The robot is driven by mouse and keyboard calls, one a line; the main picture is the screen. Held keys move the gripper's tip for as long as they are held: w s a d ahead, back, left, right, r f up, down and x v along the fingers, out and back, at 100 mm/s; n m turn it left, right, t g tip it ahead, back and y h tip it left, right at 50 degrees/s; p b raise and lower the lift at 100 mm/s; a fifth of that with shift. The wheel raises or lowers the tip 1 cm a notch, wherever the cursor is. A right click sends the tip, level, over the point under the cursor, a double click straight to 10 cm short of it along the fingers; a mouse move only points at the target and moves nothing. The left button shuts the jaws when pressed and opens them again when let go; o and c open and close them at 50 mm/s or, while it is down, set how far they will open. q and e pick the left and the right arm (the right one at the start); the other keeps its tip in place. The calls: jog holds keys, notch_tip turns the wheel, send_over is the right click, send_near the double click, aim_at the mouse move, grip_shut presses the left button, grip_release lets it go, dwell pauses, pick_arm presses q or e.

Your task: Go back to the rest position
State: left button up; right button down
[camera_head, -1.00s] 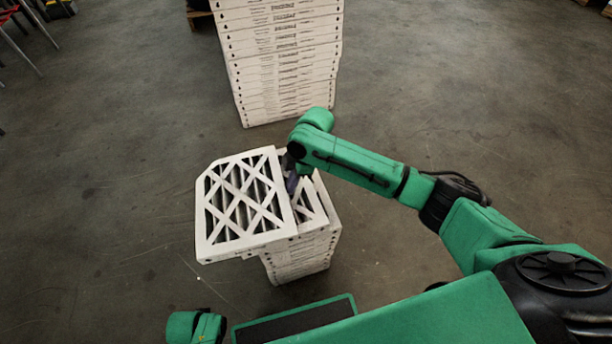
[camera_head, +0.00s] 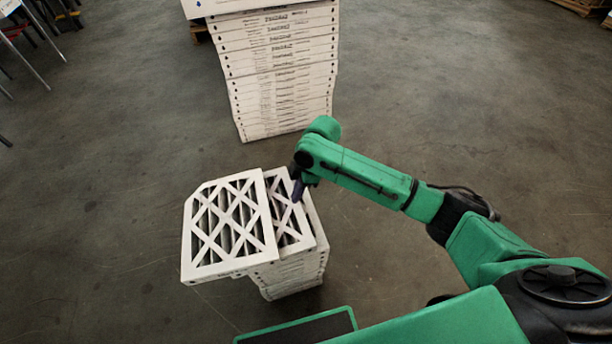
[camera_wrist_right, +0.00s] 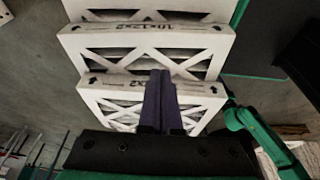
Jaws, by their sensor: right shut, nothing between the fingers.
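My right gripper (camera_head: 297,190) is shut and empty, with its fingers pointing down over the right part of the short stack of boxed filters (camera_head: 295,276). In the right wrist view its dark fingers (camera_wrist_right: 160,100) are together in front of the filter boxes (camera_wrist_right: 150,48). I cannot tell whether the fingertips touch the stack. A white filter (camera_head: 229,222) with a lattice face lies on top, shifted left and overhanging the stack. Another lattice-faced filter (camera_head: 290,218) shows beside it, under my gripper. My left gripper is not in the head view.
A taller stack of boxed filters (camera_head: 280,85) stands behind the short one. Chair or stool legs (camera_head: 30,50) are at the far left, and pallets (camera_head: 585,6) at the far right. The concrete floor around the short stack is clear.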

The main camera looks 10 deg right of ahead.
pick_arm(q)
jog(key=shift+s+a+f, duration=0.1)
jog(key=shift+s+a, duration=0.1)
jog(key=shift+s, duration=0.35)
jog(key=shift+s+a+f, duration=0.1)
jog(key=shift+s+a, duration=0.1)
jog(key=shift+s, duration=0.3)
pick_arm(e)
jog(key=shift+a+v, duration=0.2)
jog(key=shift+v, duration=0.95)
jog(key=shift+a+v, duration=0.25)
jog(key=shift+v, duration=0.9)
